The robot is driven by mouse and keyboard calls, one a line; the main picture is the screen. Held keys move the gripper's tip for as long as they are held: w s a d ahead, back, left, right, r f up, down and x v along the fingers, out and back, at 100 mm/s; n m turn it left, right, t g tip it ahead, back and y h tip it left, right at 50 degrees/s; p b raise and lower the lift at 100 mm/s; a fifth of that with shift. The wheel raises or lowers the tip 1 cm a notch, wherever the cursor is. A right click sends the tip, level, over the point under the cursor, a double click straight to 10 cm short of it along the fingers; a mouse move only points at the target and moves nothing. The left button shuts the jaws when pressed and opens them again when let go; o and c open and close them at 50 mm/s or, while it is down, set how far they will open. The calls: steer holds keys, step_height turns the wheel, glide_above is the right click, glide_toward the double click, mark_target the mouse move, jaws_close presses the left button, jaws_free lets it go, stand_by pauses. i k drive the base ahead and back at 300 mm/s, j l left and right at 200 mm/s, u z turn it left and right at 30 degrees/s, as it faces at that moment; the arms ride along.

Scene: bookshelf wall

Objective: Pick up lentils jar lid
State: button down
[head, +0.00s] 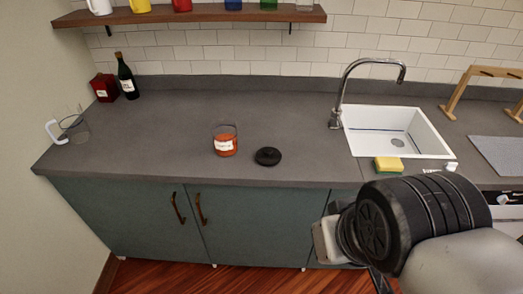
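An open glass jar (225,140) with orange-red contents and a white label stands on the grey counter near its front edge. The label is too small to read for certain. A round black lid with a knob (268,156) lies flat on the counter just right of the jar, apart from it. My arm comes in from the lower right, in front of the counter. Only a grey metal part at the arm's end shows, at the lower middle right; the fingertips are hidden or out of view. The arm is well right of the lid and not touching it.
A sink (441,147) with a tall faucet (337,112) is right of the lid. A yellow-green sponge (389,165) lies at its front. A bottle (126,78), a red canister (104,88) and a glass mug (76,131) stand left. Counter around the lid is clear.

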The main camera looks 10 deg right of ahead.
mark_target(267, 156)
steer(key=i+z, duration=0.3)
steer(key=i, duration=0.75)
